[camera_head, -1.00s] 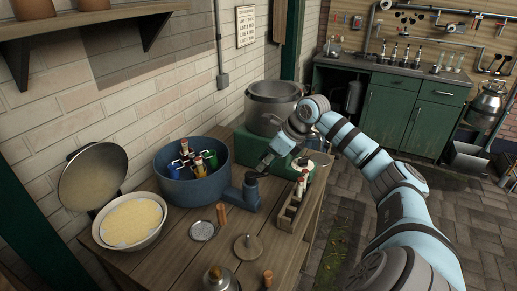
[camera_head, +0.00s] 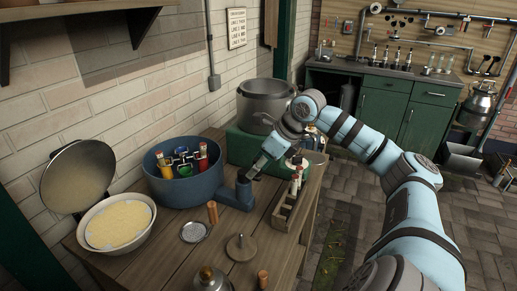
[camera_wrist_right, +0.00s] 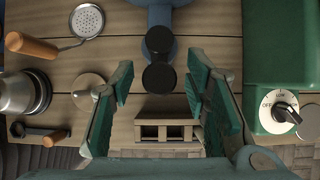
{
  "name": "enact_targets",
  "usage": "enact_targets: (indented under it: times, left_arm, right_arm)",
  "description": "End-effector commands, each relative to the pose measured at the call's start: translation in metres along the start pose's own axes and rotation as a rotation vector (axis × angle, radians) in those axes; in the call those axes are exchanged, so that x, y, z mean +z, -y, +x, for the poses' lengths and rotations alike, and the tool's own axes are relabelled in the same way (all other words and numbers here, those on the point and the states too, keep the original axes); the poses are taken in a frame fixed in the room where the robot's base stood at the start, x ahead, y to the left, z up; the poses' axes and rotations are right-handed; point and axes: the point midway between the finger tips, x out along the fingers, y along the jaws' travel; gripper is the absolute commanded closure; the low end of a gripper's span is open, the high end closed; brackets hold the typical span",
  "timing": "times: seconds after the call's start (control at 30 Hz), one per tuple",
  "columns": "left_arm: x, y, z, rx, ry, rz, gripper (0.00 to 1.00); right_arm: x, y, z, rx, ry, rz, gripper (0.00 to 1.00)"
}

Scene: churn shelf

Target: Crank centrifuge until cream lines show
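The blue centrifuge bowl (camera_head: 150,185) stands on the wooden table, with several coloured capped tubes (camera_head: 203,157) in its rotor. Liquid lines in the tubes are too small to tell. A blue crank housing (camera_head: 236,197) joins its right side, with a black crank (camera_head: 244,179) on top. In the right wrist view the black crank knob (camera_wrist_right: 159,77) lies between my fingers. My right gripper (camera_wrist_right: 160,80) is open around or above it, with gaps on both sides; I cannot tell its height. In the head view it is near the crank (camera_head: 258,168). My left gripper is not in view.
A wooden rack (camera_head: 280,222) with tubes stands right of the crank. A green box with a dial (camera_wrist_right: 284,112) carries a grey pot (camera_head: 265,108) behind. A skimmer (camera_head: 194,232), a pegged disc (camera_head: 241,247) and a metal vessel (camera_head: 210,280) occupy the front. A cream-filled bowl (camera_head: 92,252) is left.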

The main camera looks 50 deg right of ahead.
Motion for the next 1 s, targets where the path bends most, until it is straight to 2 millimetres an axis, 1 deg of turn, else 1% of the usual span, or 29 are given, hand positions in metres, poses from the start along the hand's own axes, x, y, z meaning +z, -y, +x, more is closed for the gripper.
enact_targets:
  times: [0.43, 0.53, 0.77, 1.0]
  left_arm:
    - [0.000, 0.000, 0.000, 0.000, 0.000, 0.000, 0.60]
    - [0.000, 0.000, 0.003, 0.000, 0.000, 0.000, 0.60]
    - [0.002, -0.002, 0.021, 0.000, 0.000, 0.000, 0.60]
    - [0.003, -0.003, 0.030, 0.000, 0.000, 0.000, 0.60]
  right_arm:
    - [0.000, 0.000, 0.000, 0.000, 0.001, 0.000, 0.56]
    - [0.000, 0.001, -0.002, -0.003, 0.001, -0.001, 0.56]
    - [-0.002, 0.001, -0.025, -0.004, 0.001, 0.000, 0.56]
    - [-0.001, 0.001, -0.056, -0.003, 0.003, 0.000, 0.56]
